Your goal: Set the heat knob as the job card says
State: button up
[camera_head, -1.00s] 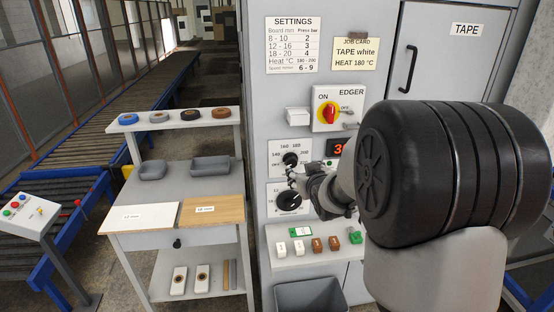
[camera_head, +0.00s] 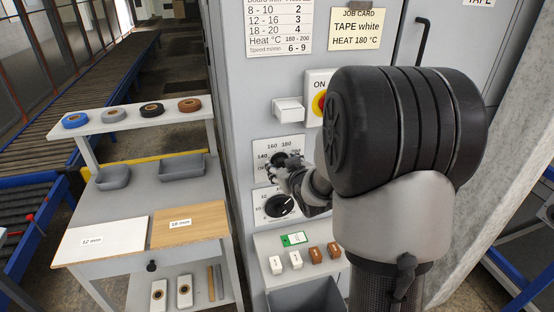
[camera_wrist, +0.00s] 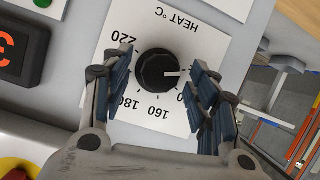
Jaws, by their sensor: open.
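The heat knob (camera_wrist: 157,70) is black and round, on a white HEAT °C dial plate (camera_wrist: 145,32) that appears upside down in the wrist view. Its white pointer line points right, above the 160 mark and away from 180; the mark there is hidden by a finger. My gripper (camera_wrist: 165,75) is open, one blue-padded finger set on each side of the knob. I cannot tell whether they touch it. In the head view my gripper (camera_head: 283,168) covers most of the heat dial (camera_head: 262,148). The job card (camera_head: 357,28) reads TAPE white, HEAT 180 °C.
A second dial with a black knob (camera_head: 279,206) sits just below. A white box (camera_head: 288,109) and the red-and-yellow switch (camera_head: 319,102) are above. A shelf with several small blocks (camera_head: 296,260) juts out below. A red-digit display (camera_wrist: 14,50) is beside the dial.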

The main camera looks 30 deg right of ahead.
jog(key=shift+w+d+f, duration=0.1)
jog(key=shift+w, duration=0.15)
jog(key=shift+s, duration=0.1)
jog(key=c, duration=1.1)
jog(key=shift+o, duration=0.2)
